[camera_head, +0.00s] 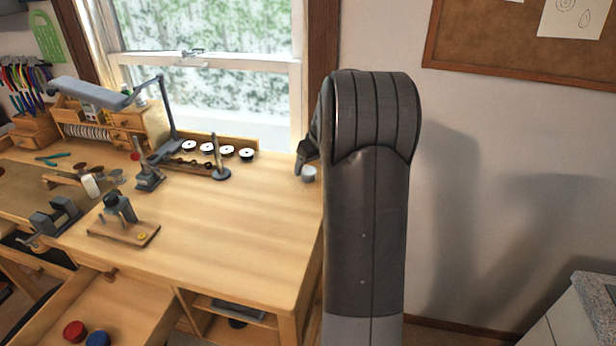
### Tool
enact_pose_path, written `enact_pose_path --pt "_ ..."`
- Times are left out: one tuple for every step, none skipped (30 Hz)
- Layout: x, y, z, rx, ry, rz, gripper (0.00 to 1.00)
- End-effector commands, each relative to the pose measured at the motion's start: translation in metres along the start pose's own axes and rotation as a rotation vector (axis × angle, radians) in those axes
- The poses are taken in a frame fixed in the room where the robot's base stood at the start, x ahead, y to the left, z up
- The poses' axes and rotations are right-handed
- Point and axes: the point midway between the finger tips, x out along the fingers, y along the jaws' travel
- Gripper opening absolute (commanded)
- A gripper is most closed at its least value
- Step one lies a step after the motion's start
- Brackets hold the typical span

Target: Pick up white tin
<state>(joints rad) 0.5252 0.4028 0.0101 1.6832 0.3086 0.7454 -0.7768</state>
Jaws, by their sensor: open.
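A small whitish-grey round tin (309,174) stands at the right end of the wooden workbench, close to my arm. My gripper (304,163) is just above and beside it, pointing down. One dark finger shows at the tin's left; the rest of the gripper is largely hidden behind my arm. The gripper is open, and the tin appears to rest on the bench. I cannot tell whether a finger touches it.
The workbench (215,218) is clear across its middle and right. A dark post on a round base (221,173), a rack of white-topped spools (208,149) and a desk lamp (100,95) stand at the back. An open drawer (125,312) juts out in front.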

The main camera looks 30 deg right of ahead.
Motion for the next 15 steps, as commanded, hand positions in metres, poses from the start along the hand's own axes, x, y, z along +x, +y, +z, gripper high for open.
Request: enact_pose_path --pt "0.009 -0.001 0.0 0.0 -0.003 -0.003 0.74" --pt "0.014 -0.001 -0.001 -0.001 -0.003 -0.003 0.74" --pt "0.021 -0.001 -0.002 0.0 -0.003 -0.002 0.74" --pt "0.025 0.0 -0.002 0.0 -0.003 -0.002 0.74" --pt "0.029 0.0 -0.002 0.0 -0.003 -0.002 0.74" --pt "0.034 0.0 -0.002 0.0 -0.002 -0.002 0.74" --pt "0.036 0.0 -0.002 0.0 -0.002 -0.002 0.74" --pt "0.038 0.0 -0.002 0.0 -0.001 -0.001 0.74" --pt "0.039 0.0 -0.002 0.001 -0.001 -0.001 0.74" --pt "0.039 0.0 -0.002 0.0 0.0 -0.001 0.74" --pt "0.039 0.0 -0.002 0.0 0.0 0.0 0.74" --pt "0.039 0.0 -0.002 0.0 0.0 0.0 0.74" --pt "0.039 0.0 -0.002 0.0 0.0 0.0 0.74" --pt "0.039 0.0 -0.002 0.0 0.0 -0.001 0.74" --pt "0.039 0.0 -0.002 0.0 0.0 -0.001 0.72"
